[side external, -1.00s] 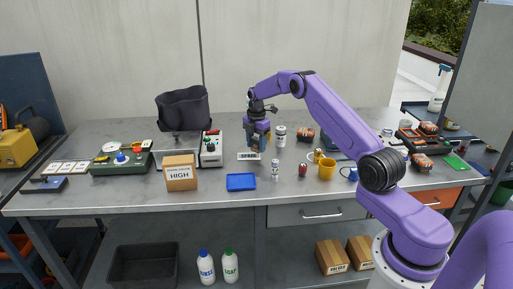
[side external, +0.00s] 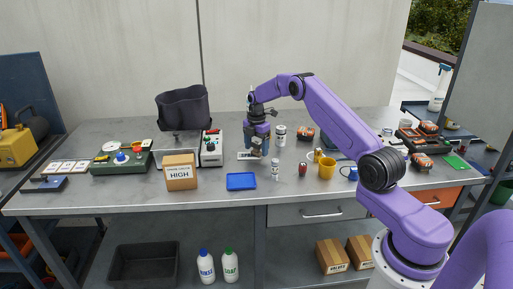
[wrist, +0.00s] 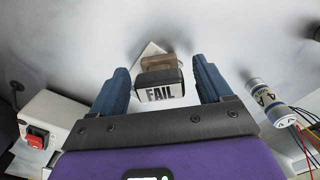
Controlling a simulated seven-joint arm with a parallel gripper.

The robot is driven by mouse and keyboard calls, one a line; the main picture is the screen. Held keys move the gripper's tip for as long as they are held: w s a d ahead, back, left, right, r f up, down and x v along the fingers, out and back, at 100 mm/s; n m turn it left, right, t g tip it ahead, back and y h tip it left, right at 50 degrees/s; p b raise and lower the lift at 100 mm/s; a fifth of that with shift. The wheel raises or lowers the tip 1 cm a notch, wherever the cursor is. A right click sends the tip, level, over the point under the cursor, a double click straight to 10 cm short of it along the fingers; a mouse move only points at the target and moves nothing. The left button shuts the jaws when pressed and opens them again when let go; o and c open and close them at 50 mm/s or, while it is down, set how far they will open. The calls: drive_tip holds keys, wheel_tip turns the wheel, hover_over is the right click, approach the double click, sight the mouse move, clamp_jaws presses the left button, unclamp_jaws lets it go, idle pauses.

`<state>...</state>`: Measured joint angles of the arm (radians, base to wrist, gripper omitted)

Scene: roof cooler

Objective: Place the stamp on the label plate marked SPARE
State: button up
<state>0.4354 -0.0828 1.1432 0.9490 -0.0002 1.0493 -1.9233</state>
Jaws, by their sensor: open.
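My gripper (side external: 257,152) is low over the back middle of the bench, pointing down. In the wrist view its two blue fingers (wrist: 160,68) are apart. A dark stamp (wrist: 160,78) with a white face reading FAIL and a tan part behind it stands between them, with a gap on each side. A pale label plate (wrist: 150,49) shows partly behind the stamp; I cannot tell whether they touch. In the side view the white plate (side external: 244,156) lies under the gripper, partly covered; its lettering is not readable. The stamp is not clear there.
A grey device with a red switch (side external: 211,148) stands left of the gripper; a white-and-grey cylinder (side external: 280,136) stands to the right. In front are a blue tray (side external: 241,181), a small bottle (side external: 275,171) and a carton marked HIGH (side external: 180,173).

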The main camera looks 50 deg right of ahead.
sight(256, 142)
wheel_tip(256, 142, up, 12)
drive_tip(key=s+a+r+m, duration=0.1)
drive_tip(key=s+a+r, duration=0.1)
drive_tip(key=a, duration=0.6)
drive_tip(key=s+a+r, duration=0.1)
drive_tip(key=a+r, duration=0.2)
drive_tip(key=a, duration=0.6)
drive_tip(key=s+a+r+m, duration=0.1)
drive_tip(key=s+a+r, duration=0.1)
drive_tip(key=s+a, duration=1)
drive_tip(key=s+a+m, duration=0.2)
drive_tip(key=s+a, duration=0.2)
drive_tip(key=s, duration=1.1)
drive_tip(key=s+d+f, duration=0.1)
drive_tip(key=s+d, duration=0.1)
drive_tip(key=s, duration=0.5)
drive_tip(key=s+d+f+m, duration=0.1)
drive_tip(key=s+d, duration=0.1)
drive_tip(key=s, duration=0.6)
drive_tip(key=shift+f, duration=0.35)
